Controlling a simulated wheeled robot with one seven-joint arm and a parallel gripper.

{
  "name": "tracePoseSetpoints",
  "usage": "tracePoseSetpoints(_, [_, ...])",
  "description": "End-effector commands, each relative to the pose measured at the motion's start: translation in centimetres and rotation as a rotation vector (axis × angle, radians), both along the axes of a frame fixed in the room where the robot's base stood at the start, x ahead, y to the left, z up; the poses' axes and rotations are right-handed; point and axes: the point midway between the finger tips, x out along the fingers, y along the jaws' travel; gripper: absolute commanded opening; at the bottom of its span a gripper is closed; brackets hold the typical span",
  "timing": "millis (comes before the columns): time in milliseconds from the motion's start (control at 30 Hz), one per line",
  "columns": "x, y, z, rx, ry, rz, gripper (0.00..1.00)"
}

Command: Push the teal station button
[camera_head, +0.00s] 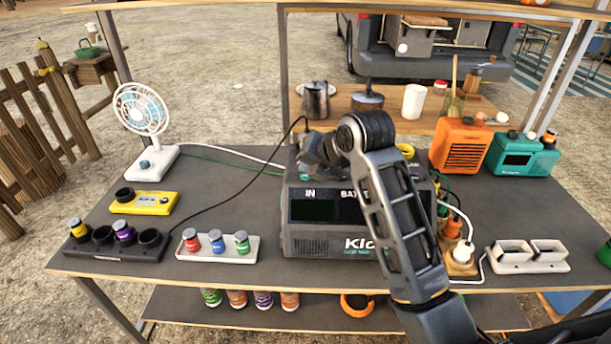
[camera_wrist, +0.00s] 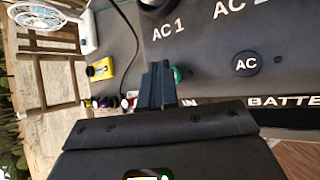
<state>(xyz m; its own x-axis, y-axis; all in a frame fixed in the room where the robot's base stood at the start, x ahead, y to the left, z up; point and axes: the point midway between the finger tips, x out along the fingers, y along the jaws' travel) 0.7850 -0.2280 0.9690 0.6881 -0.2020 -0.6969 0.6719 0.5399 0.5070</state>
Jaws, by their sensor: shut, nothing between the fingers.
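The station (camera_head: 335,232) is a dark grey box in the middle of the table, with "IN" and "BATTERY" lettering and a dark screen on its front. Its top also shows in the wrist view (camera_wrist: 205,45). The teal button (camera_wrist: 178,74) shows there as a small sliver just right of my fingers, partly hidden behind them. My gripper (camera_wrist: 160,72) is shut and empty, with its fingertips beside the button in the picture. I cannot tell whether they touch it. In the head view my arm hides much of the station's right side, and my gripper is over its top left.
A black round AC button (camera_wrist: 246,64) is on the station's top. A white fan (camera_head: 150,160), a yellow device (camera_head: 145,203) and a white rack of small jars (camera_head: 217,249) stand to the left. An orange box (camera_head: 460,147) and a teal radio (camera_head: 518,157) stand to the right.

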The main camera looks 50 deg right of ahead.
Motion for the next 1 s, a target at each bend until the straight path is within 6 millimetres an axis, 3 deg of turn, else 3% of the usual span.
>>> tracePoseSetpoints(700, [-0.01,0.0,-0.47,0.0,0.0,0.0,0.0])
tracePoseSetpoints(1000, [0.0,0.01,0.31,0.0,0.0,0.0,0.0])
